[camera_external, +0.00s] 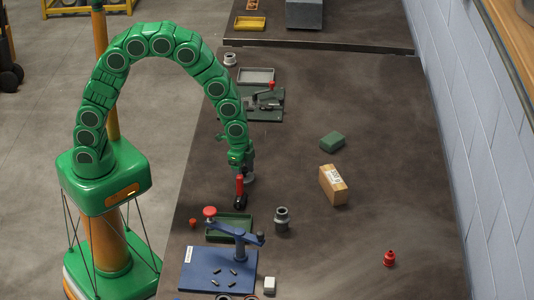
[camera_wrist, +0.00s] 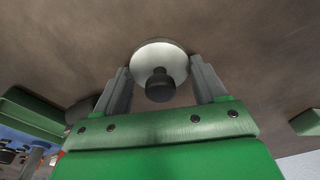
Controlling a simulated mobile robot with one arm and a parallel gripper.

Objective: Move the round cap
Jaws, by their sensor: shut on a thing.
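The round cap (camera_wrist: 152,53) shows in the wrist view as a pale grey disc with a dark knob facing me. My gripper (camera_wrist: 161,75) has a grey finger on each side of it and is shut on it. In the external view my gripper (camera_external: 243,170) points down over the left part of the table. A grey edge of the cap (camera_external: 250,178) shows at its tip, mostly hidden. I cannot tell how far the cap is above the table.
A red-handled dark piece (camera_external: 240,190) is close beside my gripper. A green tray (camera_external: 245,218), a grey fitting (camera_external: 282,219) and a blue press (camera_external: 218,268) are nearer the camera. A cardboard box (camera_external: 333,185) and green block (camera_external: 332,141) are right. The right side is mostly clear.

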